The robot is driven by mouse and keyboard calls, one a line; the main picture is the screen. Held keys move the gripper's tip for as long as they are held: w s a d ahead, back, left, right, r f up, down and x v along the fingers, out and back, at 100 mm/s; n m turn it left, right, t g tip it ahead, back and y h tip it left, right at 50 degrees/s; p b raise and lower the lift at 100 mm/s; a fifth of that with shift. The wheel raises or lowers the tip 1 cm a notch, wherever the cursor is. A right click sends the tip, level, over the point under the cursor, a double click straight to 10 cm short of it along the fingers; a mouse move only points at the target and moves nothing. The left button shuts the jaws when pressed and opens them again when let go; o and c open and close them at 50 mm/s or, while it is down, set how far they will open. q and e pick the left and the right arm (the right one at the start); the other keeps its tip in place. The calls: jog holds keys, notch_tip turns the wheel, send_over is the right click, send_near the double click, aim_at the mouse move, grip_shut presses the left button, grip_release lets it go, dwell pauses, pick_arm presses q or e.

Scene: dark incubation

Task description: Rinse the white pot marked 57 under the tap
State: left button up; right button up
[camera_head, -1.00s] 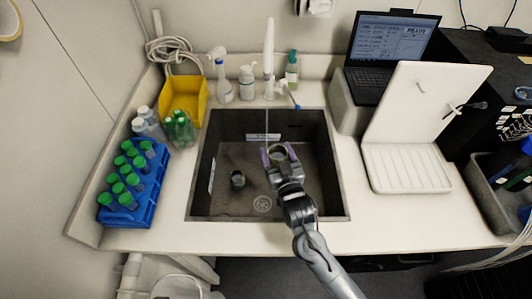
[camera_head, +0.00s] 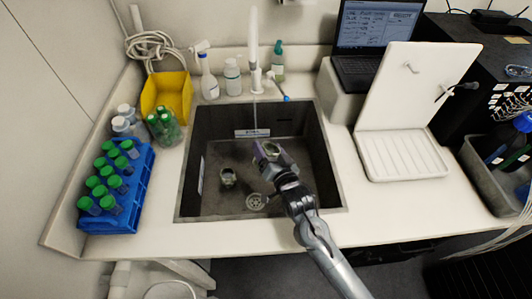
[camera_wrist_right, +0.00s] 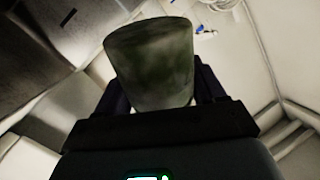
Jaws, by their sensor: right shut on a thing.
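My right gripper (camera_head: 267,152) is shut on a dull grey-green pot (camera_head: 272,148) and holds it inside the sink, below and slightly right of the tap. The pot appears tilted. It fills the middle of the right wrist view (camera_wrist_right: 150,65), between the dark fingers; no number is legible on it. The white tap (camera_head: 253,40) stands at the back of the sink (camera_head: 185,185). A thin pale line, like a water stream, drops from it just left of the held pot. A second small pot (camera_head: 228,178) stands on the sink floor. My left gripper is out of view.
A drain (camera_head: 257,202) lies at the sink's front. Bottles (camera_head: 232,77) and a yellow bin (camera_head: 167,95) stand behind it. A blue rack (camera_head: 125,195) of green-capped tubes is left; a white drying rack (camera_head: 402,157) and a laptop (camera_head: 375,45) are right.

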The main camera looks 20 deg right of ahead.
jog(key=shift+r, duration=0.1)
dwell(0.3)
jog(key=shift+r+m+p, duration=0.2)
jog(key=shift+m+p, duration=0.2)
jog(key=shift+p, duration=0.15)
jog(key=shift+m+p, duration=0.4)
jog(key=shift+r+m+g+y+p, duration=0.25)
jog(key=shift+m+g+y+p, duration=0.05)
jog(key=shift+p, duration=0.15)
jog(key=shift+r+m+p, duration=0.1)
jog(key=shift+m+p, duration=0.3)
jog(key=shift+p, duration=0.05)
